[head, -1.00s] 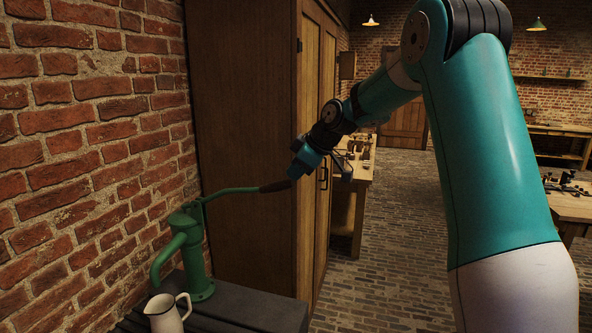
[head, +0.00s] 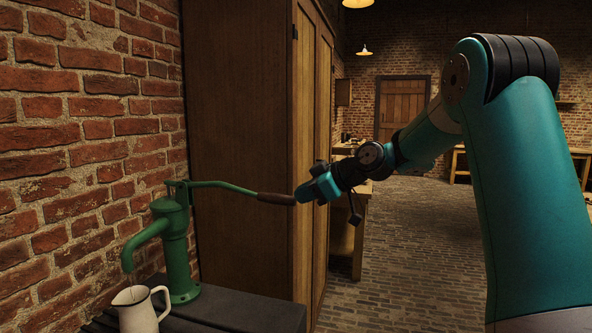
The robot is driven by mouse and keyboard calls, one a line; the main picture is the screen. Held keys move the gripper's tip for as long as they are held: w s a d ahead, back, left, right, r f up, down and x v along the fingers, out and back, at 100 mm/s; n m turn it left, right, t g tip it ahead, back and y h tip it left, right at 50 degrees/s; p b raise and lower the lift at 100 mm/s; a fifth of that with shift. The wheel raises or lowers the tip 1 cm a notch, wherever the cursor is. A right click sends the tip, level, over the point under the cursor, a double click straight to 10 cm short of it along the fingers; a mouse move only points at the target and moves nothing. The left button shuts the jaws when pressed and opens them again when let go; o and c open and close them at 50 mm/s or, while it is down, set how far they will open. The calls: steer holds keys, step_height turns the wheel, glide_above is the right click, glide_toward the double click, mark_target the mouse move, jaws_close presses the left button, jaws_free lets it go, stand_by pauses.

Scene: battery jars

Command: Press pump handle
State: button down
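The green pump (head: 176,250) stands on a dark bench by the brick wall at left. Its handle (head: 222,185) reaches right from the pump top and slopes down to a brown grip (head: 275,198). My gripper (head: 302,194) is at the far end of this grip, in line with it, and looks shut on it; the fingertips are small and partly hidden. Thin faint streaks, like water, show between spout and jug.
A tall wooden cabinet (head: 240,120) stands right behind the handle, close to my gripper. The dark bench (head: 225,312) is bare right of the pump. The brick floor (head: 420,245) is open at right, with a workbench beyond the cabinet.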

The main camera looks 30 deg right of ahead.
step_height(320, 180, down, 10)
steer(key=b, duration=0.7)
steer(key=shift+w+a+r+b, duration=0.15)
steer(key=shift+w+a+b, duration=0.1)
steer(key=shift+a+b, duration=0.15)
steer(key=v, duration=1.3)
steer(key=shift+s+r, duration=0.15)
steer(key=shift+r, duration=0.45)
